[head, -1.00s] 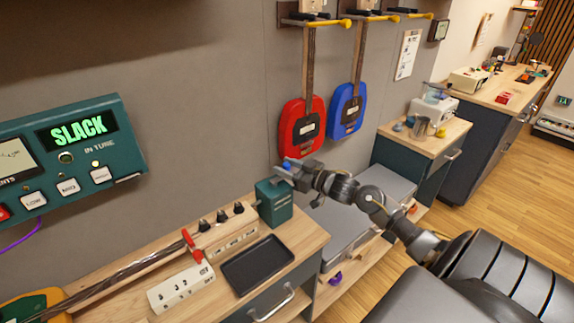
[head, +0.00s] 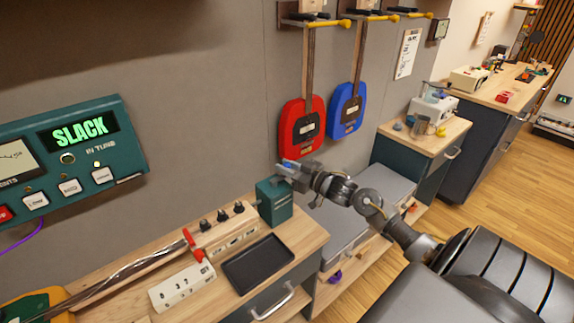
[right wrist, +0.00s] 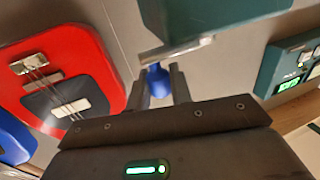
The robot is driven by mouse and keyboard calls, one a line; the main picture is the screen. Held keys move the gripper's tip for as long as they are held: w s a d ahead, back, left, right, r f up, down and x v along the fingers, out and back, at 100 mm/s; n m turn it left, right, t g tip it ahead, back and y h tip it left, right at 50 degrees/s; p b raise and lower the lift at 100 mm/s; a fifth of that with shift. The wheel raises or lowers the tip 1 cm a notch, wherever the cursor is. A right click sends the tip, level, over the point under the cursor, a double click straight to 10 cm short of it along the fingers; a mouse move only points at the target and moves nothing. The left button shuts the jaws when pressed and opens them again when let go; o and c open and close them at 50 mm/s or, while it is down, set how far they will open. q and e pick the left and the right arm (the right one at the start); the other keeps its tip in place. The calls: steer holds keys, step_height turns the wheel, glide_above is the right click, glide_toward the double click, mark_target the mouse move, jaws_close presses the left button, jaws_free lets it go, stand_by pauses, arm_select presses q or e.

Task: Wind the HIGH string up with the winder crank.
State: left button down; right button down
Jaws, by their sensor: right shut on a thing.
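A teal winder box (head: 274,204) stands on the wooden bench against the wall. My right gripper (head: 284,168) is at its top and is shut on a small blue crank knob. In the right wrist view the blue knob (right wrist: 158,82) sits between the two fingers, just by a pale metal bar on the teal box (right wrist: 215,22). A teal tuner panel (head: 122,155) on the wall reads "SLACK" in green, with several labelled buttons below. An instrument neck (head: 130,275) with strings lies along the bench at lower left. My left gripper is out of view.
A black tray (head: 258,263) and a white block with labels (head: 181,287) lie on the bench. Several black knobs top a panel (head: 228,235) behind the tray. A red instrument (head: 301,128) and a blue one (head: 347,110) hang on the wall beyond my right gripper.

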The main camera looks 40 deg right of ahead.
steer(key=h+p, duration=0.1)
steer(key=m+h, duration=0.1)
steer(key=s+m+h+p, duration=0.1)
steer(key=shift+a+r+t+p, duration=0.15)
steer(key=shift+r+t+p, duration=0.1)
steer(key=shift+t+p, duration=0.05)
steer(key=m+h+p, duration=0.1)
steer(key=m+h, duration=0.1)
steer(key=s+m+g+h+p, duration=0.1)
steer(key=h, duration=0.2)
steer(key=s+a+m+h+p, duration=0.1)
steer(key=m+h, duration=0.1)
steer(key=h, duration=0.1)
steer(key=shift+f+m, duration=0.15)
steer(key=shift+m, duration=0.15)
steer(key=shift+s+a+m+g+h+p, duration=0.15)
steer(key=shift+a+m+g+h+p, duration=0.1)
steer(key=shift+m+g+h, duration=0.5)
steer(key=shift+s+a+m+g+h+p, duration=0.2)
steer(key=shift+m+g+h, duration=0.25)
steer(key=shift+h, duration=0.6)
steer(key=shift+s+a+m+g+h+p, duration=0.15)
steer(key=shift+m+g+h+p, duration=0.1)
steer(key=shift+m+g+h, duration=0.5)
steer(key=shift+h, duration=0.25)
steer(key=c, duration=1.3)
jaws_free()
steer(key=shift+f, duration=0.1)
steer(key=shift+o, duration=0.2)
steer(key=shift+s, duration=0.1)
